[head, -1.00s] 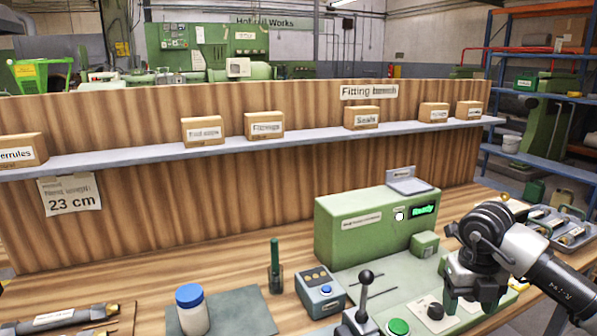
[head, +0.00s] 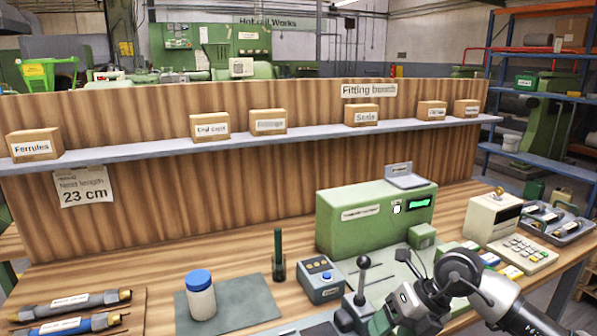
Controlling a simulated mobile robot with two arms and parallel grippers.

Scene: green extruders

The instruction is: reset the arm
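My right arm comes in from the lower right, over the fitting bench. Its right gripper (head: 412,306) is low at the bottom edge of the head view, just right of the black-knobbed lever (head: 361,285). Its fingertips cannot be made out, so I cannot tell whether it is open or shut, or whether it touches anything. The green machine (head: 350,222) with a small lit display (head: 419,203) stands behind the gripper. The arm hides part of the machine's front bed. My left gripper is not in view.
A blue-grey control box (head: 320,283), a green stick in a holder (head: 278,255) and a blue-lidded jar (head: 200,296) stand left of the lever. A keypad device (head: 522,253) and a grey tray (head: 556,223) are at the right.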

